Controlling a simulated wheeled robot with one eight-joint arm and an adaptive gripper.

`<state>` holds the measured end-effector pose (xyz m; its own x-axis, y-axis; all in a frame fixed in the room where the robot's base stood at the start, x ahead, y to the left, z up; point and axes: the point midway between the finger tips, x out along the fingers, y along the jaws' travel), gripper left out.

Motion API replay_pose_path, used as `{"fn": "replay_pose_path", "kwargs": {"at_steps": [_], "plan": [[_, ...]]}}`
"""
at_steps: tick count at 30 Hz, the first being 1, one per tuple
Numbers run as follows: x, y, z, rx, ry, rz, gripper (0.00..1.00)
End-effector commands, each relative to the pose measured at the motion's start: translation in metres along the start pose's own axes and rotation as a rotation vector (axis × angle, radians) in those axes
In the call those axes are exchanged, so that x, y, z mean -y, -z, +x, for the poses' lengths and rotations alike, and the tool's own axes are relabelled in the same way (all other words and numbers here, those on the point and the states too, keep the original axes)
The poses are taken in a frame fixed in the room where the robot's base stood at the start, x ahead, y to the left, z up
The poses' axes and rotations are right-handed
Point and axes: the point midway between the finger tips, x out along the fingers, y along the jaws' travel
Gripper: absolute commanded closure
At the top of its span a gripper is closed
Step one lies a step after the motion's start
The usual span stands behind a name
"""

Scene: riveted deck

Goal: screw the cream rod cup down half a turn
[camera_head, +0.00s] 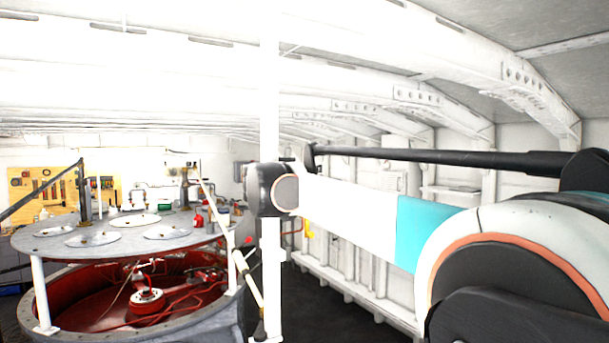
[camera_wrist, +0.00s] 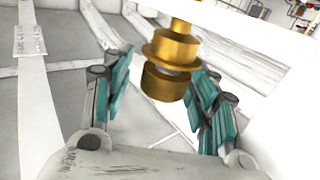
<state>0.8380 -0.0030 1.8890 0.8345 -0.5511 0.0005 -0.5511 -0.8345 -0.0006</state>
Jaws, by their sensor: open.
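A brass-coloured stepped cup (camera_wrist: 163,84) with a wider flange hangs below a short brass stem in the wrist view. It has no visible cream colour, so I cannot tell if it is the cream rod's cup. My gripper (camera_wrist: 164,88) is open, with teal pads to the left and right of the cup. The left pad stands clear of it; the right pad looks close, and contact is unclear. A thin cream rod (camera_head: 246,275) slants down beside the round table in the head view. My gripper's fingers cannot be made out there.
A round grey table (camera_head: 105,236) stands over a red-lined round pit (camera_head: 90,309) at left. A white vertical post (camera_head: 270,90) stands near my arm's far joint. A tool board (camera_head: 50,190) hangs behind.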

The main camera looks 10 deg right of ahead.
Motion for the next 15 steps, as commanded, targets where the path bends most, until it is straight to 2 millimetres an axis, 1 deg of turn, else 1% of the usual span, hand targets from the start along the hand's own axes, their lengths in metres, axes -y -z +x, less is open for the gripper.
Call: {"fn": "replay_pose_path", "kwargs": {"at_steps": [5, 8, 15], "plan": [[0.002, -0.001, -0.003, 0.001, 0.005, 0.0, 0.44], [0.003, -0.001, -0.011, 0.001, 0.006, 0.001, 0.44], [0.002, 0.0, -0.047, 0.001, 0.008, 0.001, 0.44]]}}
